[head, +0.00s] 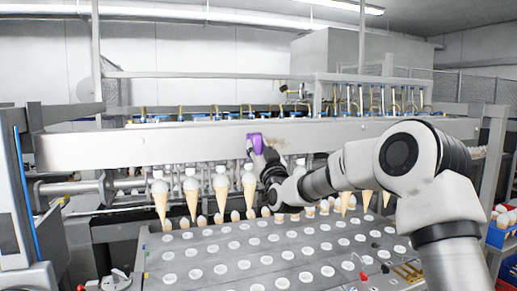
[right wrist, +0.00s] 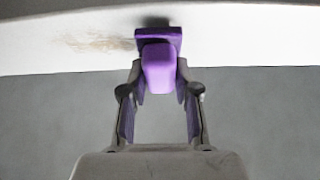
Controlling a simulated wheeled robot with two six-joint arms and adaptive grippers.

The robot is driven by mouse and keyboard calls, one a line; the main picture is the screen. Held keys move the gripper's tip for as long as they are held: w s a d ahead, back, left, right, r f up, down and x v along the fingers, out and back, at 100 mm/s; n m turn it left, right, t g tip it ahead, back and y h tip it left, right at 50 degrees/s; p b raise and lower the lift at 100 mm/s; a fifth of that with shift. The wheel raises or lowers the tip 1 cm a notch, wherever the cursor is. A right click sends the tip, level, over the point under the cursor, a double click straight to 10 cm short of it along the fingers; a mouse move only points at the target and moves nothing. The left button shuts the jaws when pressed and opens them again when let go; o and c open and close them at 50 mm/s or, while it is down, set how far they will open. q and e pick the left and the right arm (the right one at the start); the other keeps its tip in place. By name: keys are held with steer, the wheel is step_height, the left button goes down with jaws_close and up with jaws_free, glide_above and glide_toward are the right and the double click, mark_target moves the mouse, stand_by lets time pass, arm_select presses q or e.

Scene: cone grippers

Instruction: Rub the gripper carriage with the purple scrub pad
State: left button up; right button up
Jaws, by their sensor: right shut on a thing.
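The purple scrub pad (head: 255,142) is held by my right gripper (head: 262,155) in front of the gripper carriage (head: 110,148), a long pale beam across the machine. In the right wrist view, the pad's block handle (right wrist: 159,68) sits between the two fingers of my right gripper (right wrist: 159,85), and its flat plate lies against or very close to the carriage (right wrist: 240,40). A brownish smear (right wrist: 100,44) marks the carriage just left of the pad. In the head view the smear lies right of the pad. My left gripper is not in view.
Ice cream cones (head: 221,192) hang in a row below the carriage. A tray plate with rows of round holes (head: 245,265) lies below them. Pipes and fittings (head: 375,100) rise behind the carriage. A blue crate (head: 500,235) stands at the right edge.

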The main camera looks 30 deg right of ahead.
steer(key=shift+w+d, duration=0.1)
steer(key=shift+w, duration=0.45)
steer(key=shift+d, duration=0.1)
